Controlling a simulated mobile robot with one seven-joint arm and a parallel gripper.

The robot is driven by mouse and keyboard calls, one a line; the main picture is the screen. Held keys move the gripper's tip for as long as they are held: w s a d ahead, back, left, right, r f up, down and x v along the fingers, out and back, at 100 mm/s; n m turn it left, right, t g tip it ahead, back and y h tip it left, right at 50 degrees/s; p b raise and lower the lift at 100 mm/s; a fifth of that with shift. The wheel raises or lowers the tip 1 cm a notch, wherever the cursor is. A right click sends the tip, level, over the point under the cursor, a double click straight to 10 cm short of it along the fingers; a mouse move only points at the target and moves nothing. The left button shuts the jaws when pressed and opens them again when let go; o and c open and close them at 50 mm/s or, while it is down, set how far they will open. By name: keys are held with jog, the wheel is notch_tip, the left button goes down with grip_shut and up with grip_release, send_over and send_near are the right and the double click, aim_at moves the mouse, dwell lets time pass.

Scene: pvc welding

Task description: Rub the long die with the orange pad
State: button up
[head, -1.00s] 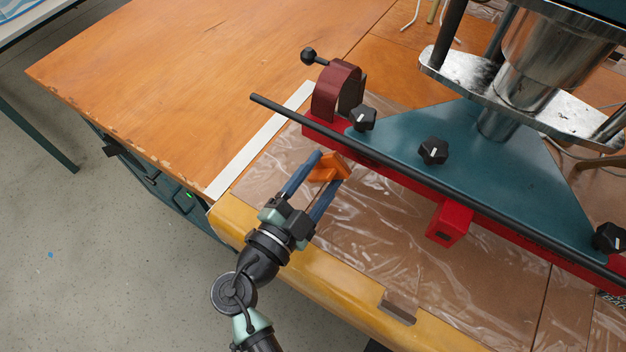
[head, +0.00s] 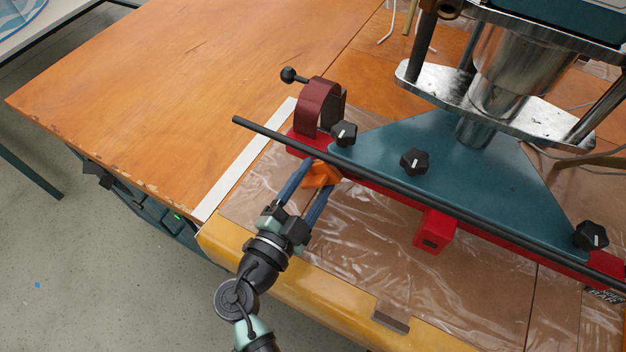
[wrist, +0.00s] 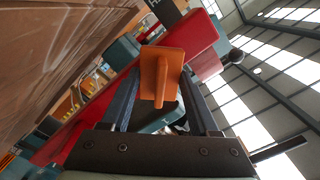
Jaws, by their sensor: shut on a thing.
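The orange pad (head: 320,176) is a flat plate with a grip block on its back; it also shows in the wrist view (wrist: 161,72). My gripper (head: 313,180) is shut on its grip block, one blue finger on each side. A long red bar (head: 385,192), which looks like the long die, runs along the front of the teal press plate; it also shows in the wrist view (wrist: 200,45). The pad is at the bar's front face near its left end. I cannot tell whether they touch.
A black rod (head: 450,217) runs above the red bar. A red block (head: 433,232) sticks out in front of it. Black knobs (head: 414,161) and a maroon clamp (head: 318,108) stand close by. The film-covered bench (head: 350,245) is clear in front.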

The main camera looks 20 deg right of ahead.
jog(key=shift+b+x, duration=0.6)
jog(key=shift+x, duration=0.3)
jog(key=shift+s+d+b, duration=0.35)
jog(key=shift+s+d, duration=0.1)
jog(key=shift+s, duration=0.25)
jog(key=shift+s+d+b, duration=0.3)
jog(key=shift+s+d, duration=0.2)
jog(key=shift+s, duration=0.2)
jog(key=shift+s+d+f+b, duration=0.1)
jog(key=shift+s+d+b, duration=0.55)
jog(key=shift+s+d, duration=0.2)
jog(key=shift+s+d+b, duration=0.55)
jog(key=shift+s+d, duration=0.1)
jog(key=shift+s, duration=0.25)
jog(key=shift+s+d+b, duration=0.55)
jog(key=shift+s+d, duration=0.1)
jog(key=shift+s, duration=0.25)
jog(key=shift+w+b, duration=0.1)
jog(key=shift+b, duration=0.35)
jog(key=shift+w, duration=0.1)
jog(key=shift+w+a+b, duration=1.7)
jog(key=shift+w+b, duration=0.25)
jog(key=shift+b, duration=0.15)
jog(key=shift+w+a+b, duration=0.5)
jog(key=shift+w, duration=0.1)
